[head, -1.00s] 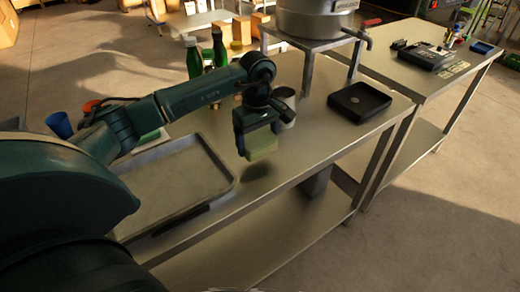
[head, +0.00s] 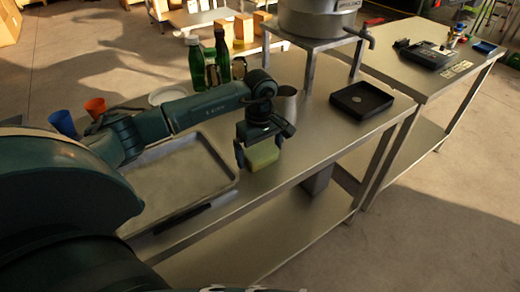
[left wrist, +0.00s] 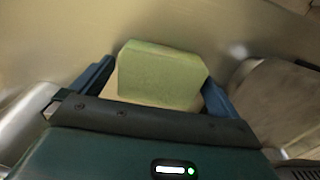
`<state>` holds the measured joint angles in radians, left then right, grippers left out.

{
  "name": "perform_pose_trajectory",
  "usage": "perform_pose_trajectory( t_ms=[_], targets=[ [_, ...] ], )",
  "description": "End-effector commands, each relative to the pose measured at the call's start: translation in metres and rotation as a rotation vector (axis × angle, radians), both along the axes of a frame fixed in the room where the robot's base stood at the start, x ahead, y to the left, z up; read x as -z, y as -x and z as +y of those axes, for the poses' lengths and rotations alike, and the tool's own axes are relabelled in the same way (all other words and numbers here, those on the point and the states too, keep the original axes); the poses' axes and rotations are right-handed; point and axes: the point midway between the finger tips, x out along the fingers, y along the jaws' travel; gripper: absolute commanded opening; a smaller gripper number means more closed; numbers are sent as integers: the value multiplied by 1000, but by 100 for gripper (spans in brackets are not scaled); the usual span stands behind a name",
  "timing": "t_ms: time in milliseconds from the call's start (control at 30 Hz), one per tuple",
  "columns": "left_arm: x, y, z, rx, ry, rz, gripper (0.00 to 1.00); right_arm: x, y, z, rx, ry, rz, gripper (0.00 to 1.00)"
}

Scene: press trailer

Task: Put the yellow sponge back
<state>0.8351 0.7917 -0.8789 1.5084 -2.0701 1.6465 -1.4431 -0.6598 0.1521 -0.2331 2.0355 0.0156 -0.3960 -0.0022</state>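The yellow sponge (head: 262,156), with a greenish face, is between the fingers of my left gripper (head: 261,150), over the front part of the steel table, right of the metal tray. It is at or just above the tabletop; no separate shadow shows below it. In the left wrist view the sponge (left wrist: 160,75) fills the space between the two fingers (left wrist: 158,80), which look close against its sides. A black shallow dish (head: 361,101) stands empty to the right on the table. My right gripper is not in view.
A metal tray (head: 233,176) lies left of the sponge. A metal cup (head: 286,106) stands behind my gripper, with green bottles (head: 196,62) further back. A large pot (head: 318,18) sits on a stand (head: 308,70). Tabletop between sponge and dish is clear.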

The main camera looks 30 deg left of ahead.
Motion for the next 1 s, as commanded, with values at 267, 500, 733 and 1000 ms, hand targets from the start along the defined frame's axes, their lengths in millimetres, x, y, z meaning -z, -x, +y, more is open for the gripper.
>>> perform_pose_trajectory(
  t_ms=[267, 500, 733, 1000],
  targets=[
    [-5, 0, 0, 0, 0, 0, 100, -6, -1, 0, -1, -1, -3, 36],
    [-42, -2, 0, 1, 0, -6, 100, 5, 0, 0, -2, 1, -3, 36],
    [-91, -1, 0, 1, 0, -5, 100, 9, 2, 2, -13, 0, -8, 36],
    [-121, 0, 0, 0, -1, -1, 100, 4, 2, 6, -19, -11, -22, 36]
  ],
)
